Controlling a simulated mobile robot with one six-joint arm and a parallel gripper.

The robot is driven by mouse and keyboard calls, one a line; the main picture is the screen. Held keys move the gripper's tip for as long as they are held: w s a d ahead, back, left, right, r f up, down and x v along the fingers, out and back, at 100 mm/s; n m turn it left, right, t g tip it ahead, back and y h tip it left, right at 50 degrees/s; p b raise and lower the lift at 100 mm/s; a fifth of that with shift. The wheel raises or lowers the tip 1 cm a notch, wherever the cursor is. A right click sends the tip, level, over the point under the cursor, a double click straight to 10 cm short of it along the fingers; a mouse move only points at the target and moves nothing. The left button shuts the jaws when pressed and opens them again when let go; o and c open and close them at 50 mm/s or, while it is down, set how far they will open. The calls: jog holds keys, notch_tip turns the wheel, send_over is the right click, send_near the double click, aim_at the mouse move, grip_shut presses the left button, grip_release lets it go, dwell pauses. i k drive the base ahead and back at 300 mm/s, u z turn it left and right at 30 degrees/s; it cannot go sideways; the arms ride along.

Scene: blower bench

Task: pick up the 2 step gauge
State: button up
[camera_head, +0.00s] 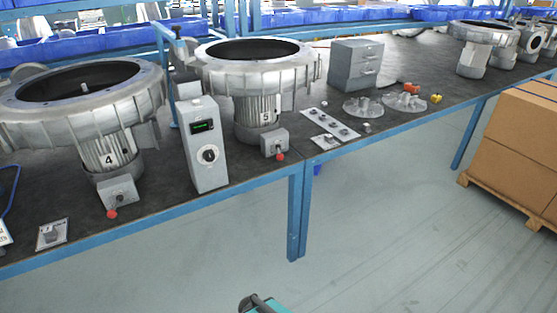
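I cannot pick out the 2 step gauge for certain, as the small parts on the bench are too small to read. A small grey part (48,234) sits on a pale card at the front left of the bench. Several small dark grey parts (333,126) lie on a long pale plate right of blower 5, and another pale card (325,141) lies in front of it. My gripper is not in view. A dark and teal shape shows at the bottom edge, mostly cut off.
Blower 4 (126,92) and blower 5 (293,77) stand on the dark bench (240,178), with a grey control box (204,143) between them. Cartons (515,150) stand right; the front floor is clear.

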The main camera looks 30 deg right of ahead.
aim_at(328, 138)
jog(key=k, duration=1.05)
jog(key=z, duration=0.6)
jog(key=i, duration=2.1)
jog(key=u, duration=0.1)
